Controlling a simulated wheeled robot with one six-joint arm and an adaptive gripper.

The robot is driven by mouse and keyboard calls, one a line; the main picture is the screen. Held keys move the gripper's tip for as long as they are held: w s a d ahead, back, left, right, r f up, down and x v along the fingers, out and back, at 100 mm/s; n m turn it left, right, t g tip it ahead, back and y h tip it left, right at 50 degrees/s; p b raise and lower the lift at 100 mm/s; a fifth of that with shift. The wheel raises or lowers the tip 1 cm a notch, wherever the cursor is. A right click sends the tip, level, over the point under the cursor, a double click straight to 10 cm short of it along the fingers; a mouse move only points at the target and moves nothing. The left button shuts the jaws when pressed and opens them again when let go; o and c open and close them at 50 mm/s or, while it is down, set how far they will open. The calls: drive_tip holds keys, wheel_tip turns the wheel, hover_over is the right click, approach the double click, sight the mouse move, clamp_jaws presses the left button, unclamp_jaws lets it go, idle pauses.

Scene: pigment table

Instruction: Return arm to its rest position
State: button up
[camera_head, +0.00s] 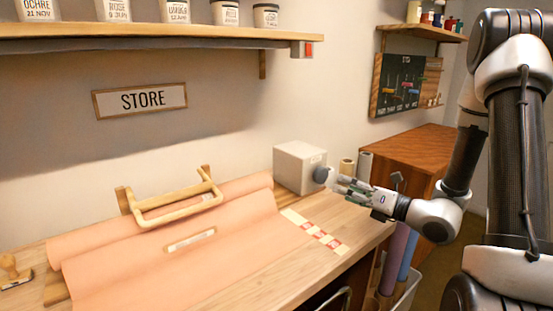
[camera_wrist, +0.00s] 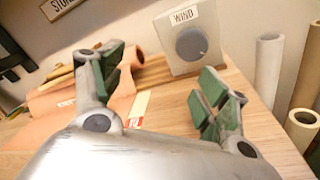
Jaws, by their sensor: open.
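My gripper (camera_head: 350,186) is stretched out over the right end of the table, close to the grey box with a round knob (camera_head: 300,167). In the wrist view my gripper (camera_wrist: 155,88) has its two green-padded fingers spread wide with nothing between them. The box, labelled WIND, also shows in the wrist view (camera_wrist: 209,59), beyond the fingers with its dark knob facing me. I cannot tell in the head view whether a fingertip touches the knob; in the wrist view they look apart. My arm rises at the right of the head view.
Salmon paper (camera_head: 165,255) lies over the wooden table (camera_head: 300,275), with a wooden-handled bar (camera_head: 175,202) across it. Red-and-white labels (camera_head: 316,231) lie near the box. Paper rolls (camera_wrist: 267,65) stand right of it. A shelf (camera_head: 150,31) with jars runs above. A wooden cabinet (camera_head: 415,152) stands behind.

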drive_tip(key=s+a+r+n+g+y, duration=0.1)
drive_tip(key=s+a+r+n+g, duration=0.1)
drive_tip(key=s+a+n+g, duration=0.3)
drive_tip(key=s+a+r+n+g+y, duration=0.1)
drive_tip(key=s+a+r+n+g, duration=0.15)
drive_tip(key=s+n, duration=0.4)
drive_tip(key=s+d+n+g+h, duration=0.25)
drive_tip(key=s+n+g, duration=0.25)
drive_tip(key=s+n, duration=0.45)
drive_tip(key=s+d+r+n+t+h, duration=0.2)
drive_tip(key=d+r+n+h, duration=0.1)
drive_tip(key=d+n+h, duration=0.2)
drive_tip(key=s+d+r+n+t+h, duration=0.1)
drive_tip(key=d+r+n+h, duration=0.3)
drive_tip(key=d+n, duration=0.5)
drive_tip(key=shift+s+d+t+h, duration=0.35)
drive_tip(key=shift+s+d+h, duration=0.35)
drive_tip(key=shift+d+h, duration=0.4)
drive_tip(key=shift+a+r, duration=0.1)
drive_tip(key=shift+a, duration=0.05)
